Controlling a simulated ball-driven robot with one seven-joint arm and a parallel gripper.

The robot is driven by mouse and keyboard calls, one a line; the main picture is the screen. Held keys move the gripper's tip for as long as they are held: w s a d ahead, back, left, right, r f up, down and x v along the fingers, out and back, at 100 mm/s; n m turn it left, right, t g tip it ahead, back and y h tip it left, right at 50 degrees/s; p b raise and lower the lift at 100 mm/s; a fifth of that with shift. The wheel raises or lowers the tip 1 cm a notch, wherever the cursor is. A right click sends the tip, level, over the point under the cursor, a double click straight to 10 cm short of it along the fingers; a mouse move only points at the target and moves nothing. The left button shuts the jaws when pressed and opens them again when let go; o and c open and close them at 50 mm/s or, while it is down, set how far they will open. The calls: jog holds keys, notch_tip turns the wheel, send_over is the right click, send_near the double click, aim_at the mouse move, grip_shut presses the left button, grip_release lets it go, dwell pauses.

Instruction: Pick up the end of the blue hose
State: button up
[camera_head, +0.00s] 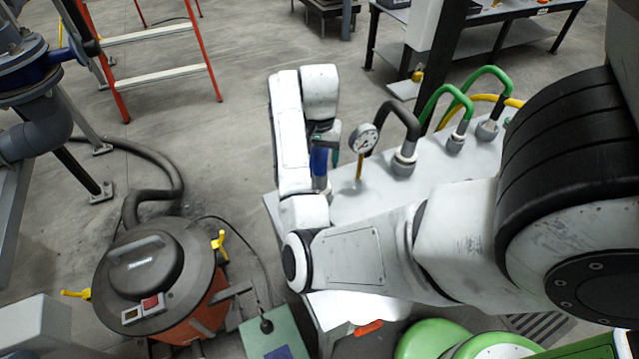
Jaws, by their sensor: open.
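A short piece of blue hose (319,162) stands near the left end of the light grey bench (349,206), close behind my arm. Only part of it shows; my arm covers the rest, and I cannot tell exactly where its end is. My gripper (327,137) points down right at the top of the blue piece. It is open, and its fingertips are largely hidden by my own arm links. I cannot tell whether the fingers touch the hose or stand around it.
A pressure gauge (362,139) on a yellow stem stands just right of the gripper. A black hose (402,112), green hoses (452,92) and a yellow hose (505,101) rise further right. An orange vacuum cleaner (160,275) and red ladder (205,50) stand left.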

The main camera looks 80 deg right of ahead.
notch_tip(320, 180, down, 4)
jog(key=shift+r+b, duration=0.2)
jog(key=shift+b, duration=0.1)
jog(key=shift+c, duration=0.2)
grip_shut()
dwell(0.3)
